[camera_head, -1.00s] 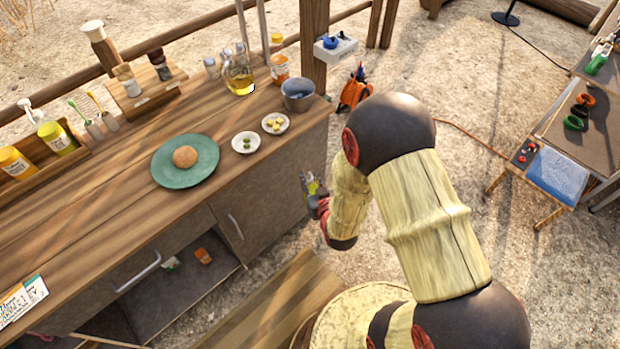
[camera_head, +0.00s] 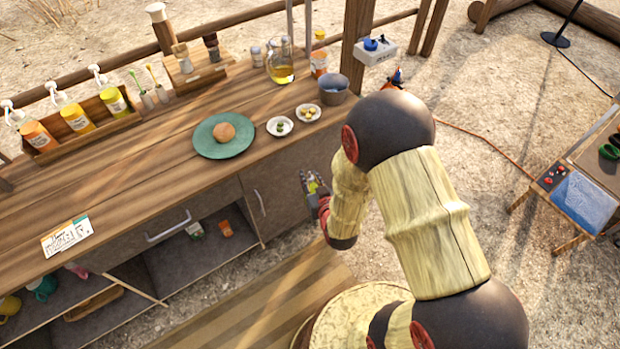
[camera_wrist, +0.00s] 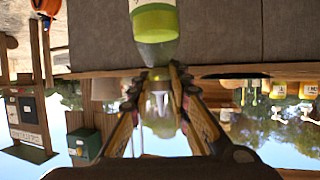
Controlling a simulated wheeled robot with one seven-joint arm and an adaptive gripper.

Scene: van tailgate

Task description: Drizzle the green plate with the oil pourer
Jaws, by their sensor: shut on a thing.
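My gripper (camera_head: 316,186) is shut on a clear bottle with yellow-green liquid (camera_wrist: 155,22), which looks like the oil pourer. In the wrist view, which is upside down, the fingers close around its narrow part, and the liquid and a pale label show beyond them. In the head view the bottle is small and partly hidden by my gripper. It is in front of the counter's cabinet, apart from the plate. The green plate (camera_head: 206,146) lies on the counter, up and left of my gripper, with a round brown bun (camera_head: 224,132) on it.
The wooden counter (camera_head: 150,170) holds two small white dishes (camera_head: 279,126) (camera_head: 308,113), a grey-blue pot (camera_head: 333,90) and a glass flask of golden oil (camera_head: 281,73). A rack of pump bottles (camera_head: 76,119) stands at left. The counter left of the plate is mostly clear.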

